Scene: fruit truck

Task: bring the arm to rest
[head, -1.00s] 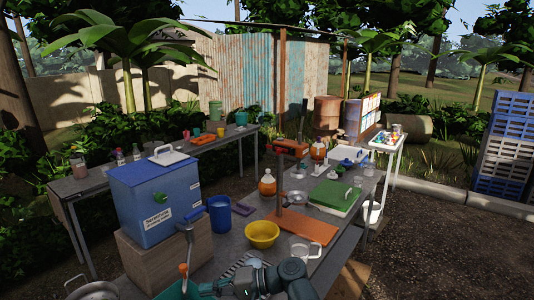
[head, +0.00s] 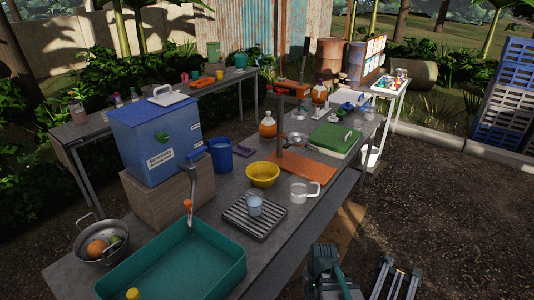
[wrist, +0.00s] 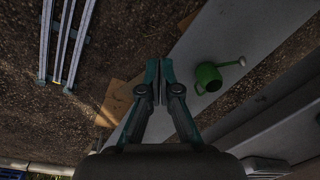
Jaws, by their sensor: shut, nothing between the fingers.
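My gripper (wrist: 158,80) shows in the wrist view with its two dark green fingers together and nothing between them. It points down over the ground and the edge of a grey surface. In the head view, part of my dark arm (head: 328,272) shows at the bottom, off the front side of the table (head: 272,222). The fingertips cannot be made out there.
A green watering can (wrist: 209,77) is right of my gripper in the wrist view. The table holds a teal tray (head: 222,246), a glass (head: 254,205) on a striped rack (head: 240,221), a clear jug (head: 303,191) and a yellow bowl (head: 262,174). Bare ground lies at right.

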